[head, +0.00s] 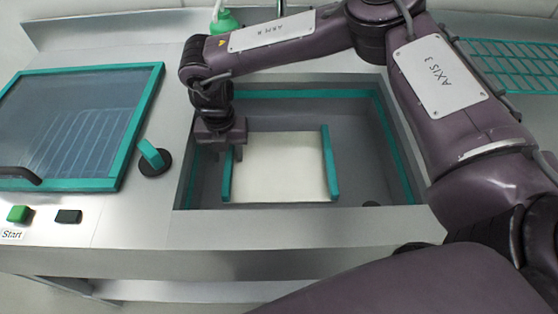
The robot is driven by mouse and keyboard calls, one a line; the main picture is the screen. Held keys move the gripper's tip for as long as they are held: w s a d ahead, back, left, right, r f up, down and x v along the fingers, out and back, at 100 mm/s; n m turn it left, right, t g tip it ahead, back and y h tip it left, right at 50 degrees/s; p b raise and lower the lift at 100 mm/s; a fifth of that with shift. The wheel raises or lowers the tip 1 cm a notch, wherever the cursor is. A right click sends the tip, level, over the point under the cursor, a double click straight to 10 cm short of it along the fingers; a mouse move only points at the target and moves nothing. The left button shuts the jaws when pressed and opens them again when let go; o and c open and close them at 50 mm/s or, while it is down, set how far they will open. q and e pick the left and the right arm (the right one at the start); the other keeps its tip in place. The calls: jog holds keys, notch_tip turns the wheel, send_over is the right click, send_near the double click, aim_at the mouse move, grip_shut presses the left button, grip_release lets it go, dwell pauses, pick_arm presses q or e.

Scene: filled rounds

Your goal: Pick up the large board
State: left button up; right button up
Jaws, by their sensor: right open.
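The large board (280,168) is a cream-white panel with teal bars along its left and right edges. It lies inside the sunken grey basin in the middle of the head view. My right gripper (228,152) is over the board's left teal bar, near its upper end, pointing down. Its jaws are open, with the fingers about the bar; I cannot tell whether they touch it. My left gripper is not in view.
The basin (400,207) has a metal rim and teal inner trim. A teal-framed glass lid (75,120), a teal lever (151,154) and green and black buttons are on the left. A green bottle (224,22) stands behind, and a teal rack (510,62) lies at the back right.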

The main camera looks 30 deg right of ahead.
jog(key=shift+f, duration=0.35)
jog(key=shift+c, duration=0.4)
grip_shut()
jog(key=shift+r, duration=0.15)
